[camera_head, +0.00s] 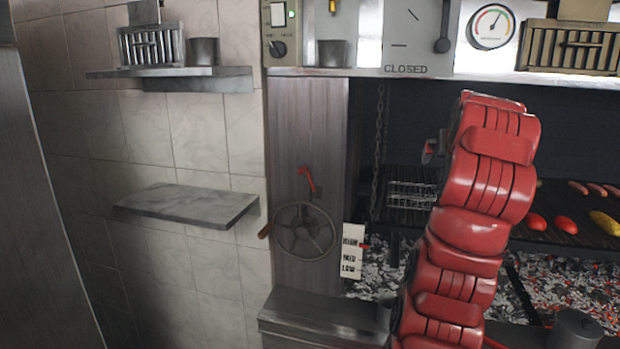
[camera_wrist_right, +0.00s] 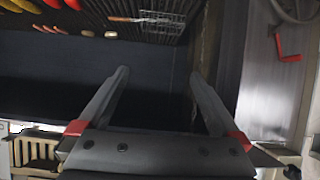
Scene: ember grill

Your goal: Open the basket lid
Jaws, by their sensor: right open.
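The wire basket (camera_head: 412,195) lies on the grill grate (camera_head: 560,228), just left of my raised red right arm in the head view. In the right wrist view the basket (camera_wrist_right: 162,20) is at the top centre, beyond the fingertips. Its lid cannot be told apart from its body, so I cannot tell how the lid stands. My right gripper (camera_wrist_right: 160,73) is open, with nothing between its two fingers and a clear gap to the basket. In the head view the arm hides most of this gripper. My left gripper is not in view.
Red pieces (camera_head: 565,224), a yellow one (camera_head: 605,222) and sausages (camera_head: 597,189) lie on the grate. Embers glow below. A handwheel (camera_head: 304,231) and a hanging chain (camera_head: 379,150) are left of the basket. A shelf (camera_head: 400,74) runs above. An empty wall shelf (camera_head: 188,204) is at left.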

